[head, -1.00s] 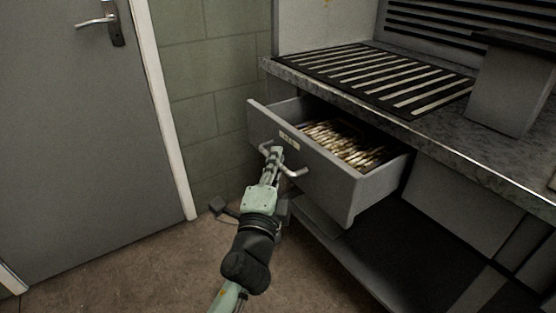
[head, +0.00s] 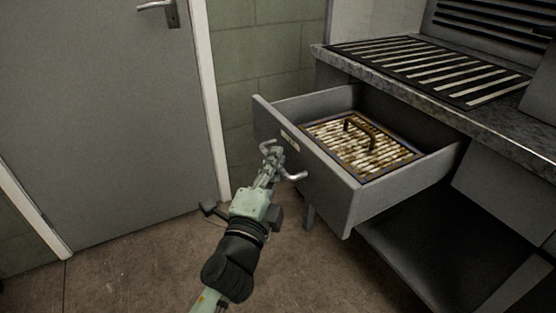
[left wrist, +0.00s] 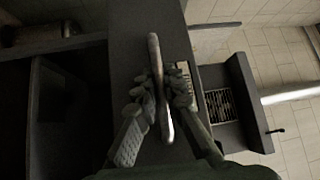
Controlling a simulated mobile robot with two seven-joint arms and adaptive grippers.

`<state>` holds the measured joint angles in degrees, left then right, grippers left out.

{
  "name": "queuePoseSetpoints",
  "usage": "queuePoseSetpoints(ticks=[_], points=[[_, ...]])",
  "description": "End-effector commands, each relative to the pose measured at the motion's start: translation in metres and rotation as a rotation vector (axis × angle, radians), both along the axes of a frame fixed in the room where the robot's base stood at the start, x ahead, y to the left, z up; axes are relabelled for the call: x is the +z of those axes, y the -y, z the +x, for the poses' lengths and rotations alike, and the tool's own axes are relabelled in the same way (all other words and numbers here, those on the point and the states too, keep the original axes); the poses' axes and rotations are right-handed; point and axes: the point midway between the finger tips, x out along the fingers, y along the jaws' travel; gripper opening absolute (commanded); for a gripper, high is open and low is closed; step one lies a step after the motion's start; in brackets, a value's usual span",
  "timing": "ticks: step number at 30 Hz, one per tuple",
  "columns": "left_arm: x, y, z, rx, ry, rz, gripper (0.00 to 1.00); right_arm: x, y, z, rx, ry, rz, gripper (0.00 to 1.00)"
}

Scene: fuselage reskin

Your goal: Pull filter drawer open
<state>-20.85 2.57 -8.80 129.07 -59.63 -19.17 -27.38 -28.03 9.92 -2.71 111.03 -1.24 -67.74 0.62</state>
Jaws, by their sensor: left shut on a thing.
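The grey filter drawer (head: 345,195) stands well out from under the bench in the head view. Inside it lies a rusty slatted filter (head: 345,147) with a brown handle on top. The drawer's metal bar handle (head: 292,176) is on its front face. My left gripper (head: 271,160) is shut on this handle. In the left wrist view, the fingers (left wrist: 164,95) close on both sides of the handle (left wrist: 157,70), in front of the dark drawer front (left wrist: 128,60). My right gripper is not in view.
The bench top (head: 430,88) with a slatted grate (head: 440,72) is above and right of the drawer. An open shelf (head: 420,240) lies below. A grey door (head: 100,120) is at the left. Bare brown floor (head: 130,265) is free in front.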

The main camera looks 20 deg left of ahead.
Motion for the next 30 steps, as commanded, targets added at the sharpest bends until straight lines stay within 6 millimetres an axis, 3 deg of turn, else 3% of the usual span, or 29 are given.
queuePoseSetpoints(ticks=[8, 9, 13, 23, 26, 30], points=[[0.0, 0.001, 0.0, -0.002, -0.001, 0.0, 0.0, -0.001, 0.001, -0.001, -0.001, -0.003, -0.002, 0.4], [0.0, 0.001, 0.0, -0.002, -0.001, 0.0, 0.14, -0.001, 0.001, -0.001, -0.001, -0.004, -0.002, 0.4], [0.0, 0.001, 0.0, -0.001, 0.0, 0.0, 0.3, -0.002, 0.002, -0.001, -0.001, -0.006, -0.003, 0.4], [0.002, 0.0, 0.0, -0.001, 0.002, 0.0, 0.31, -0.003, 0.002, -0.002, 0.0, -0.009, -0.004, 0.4], [0.012, 0.0, 0.0, -0.001, 0.005, 0.002, 0.31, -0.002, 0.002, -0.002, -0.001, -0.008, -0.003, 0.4], [0.04, 0.001, 0.0, -0.003, 0.011, 0.003, 0.31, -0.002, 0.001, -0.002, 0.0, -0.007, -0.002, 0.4]])
